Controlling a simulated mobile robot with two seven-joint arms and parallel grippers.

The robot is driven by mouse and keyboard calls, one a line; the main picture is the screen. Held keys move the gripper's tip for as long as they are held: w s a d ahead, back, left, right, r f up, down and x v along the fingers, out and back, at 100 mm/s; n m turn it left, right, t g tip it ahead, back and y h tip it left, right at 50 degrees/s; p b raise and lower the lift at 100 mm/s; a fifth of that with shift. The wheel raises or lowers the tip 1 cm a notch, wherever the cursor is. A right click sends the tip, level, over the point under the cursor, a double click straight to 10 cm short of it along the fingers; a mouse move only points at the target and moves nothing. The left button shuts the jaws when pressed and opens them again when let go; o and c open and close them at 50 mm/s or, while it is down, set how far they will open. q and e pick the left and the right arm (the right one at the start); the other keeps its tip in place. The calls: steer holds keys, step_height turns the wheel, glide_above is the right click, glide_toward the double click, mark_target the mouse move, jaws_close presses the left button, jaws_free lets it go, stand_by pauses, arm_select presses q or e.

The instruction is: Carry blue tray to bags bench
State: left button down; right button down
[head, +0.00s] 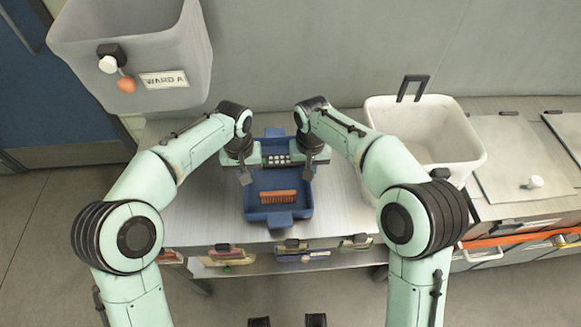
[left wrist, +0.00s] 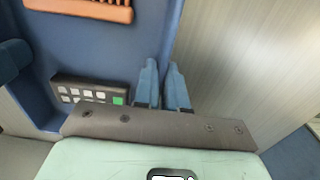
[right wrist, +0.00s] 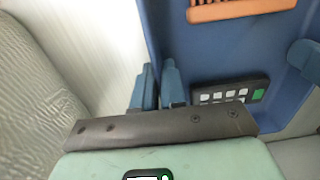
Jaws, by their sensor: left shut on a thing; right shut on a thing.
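The blue tray (head: 266,181) is in the middle of the head view, over the pale bench top. It holds an orange brush-like thing (head: 278,196) and a dark keypad-like device (head: 277,160). My left gripper (head: 245,177) is shut on the tray's left wall, and my right gripper (head: 308,174) on its right wall. The blue fingers of the left gripper (left wrist: 162,88) and right gripper (right wrist: 158,88) straddle the tray walls in the wrist views. I cannot tell whether the tray rests on the bench or hangs just above it.
The pale bench (head: 195,215) has hanging tags or drawers along its front. A grey bin (head: 165,50) marked "WARD A" stands at upper left. A white bin (head: 425,130) stands right of the tray. Further right is a counter (head: 520,165) with a small white knob.

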arm_select(q)
steer(key=shift+s+f, duration=0.1)
steer(key=shift+f, duration=0.4)
arm_select(e)
steer(key=shift+s+f, duration=0.1)
steer(key=shift+f, duration=0.45)
arm_select(q)
steer(key=c, duration=1.2)
jaws_free()
arm_select(e)
steer(key=c, duration=1.2)
jaws_free()
steer(key=shift+r, duration=0.1)
arm_select(q)
steer(key=shift+r, duration=0.1)
arm_select(e)
steer(key=shift+r, duration=0.1)
arm_select(q)
step_height(320, 180, up, 12)
arm_select(e)
step_height(320, 180, up, 12)
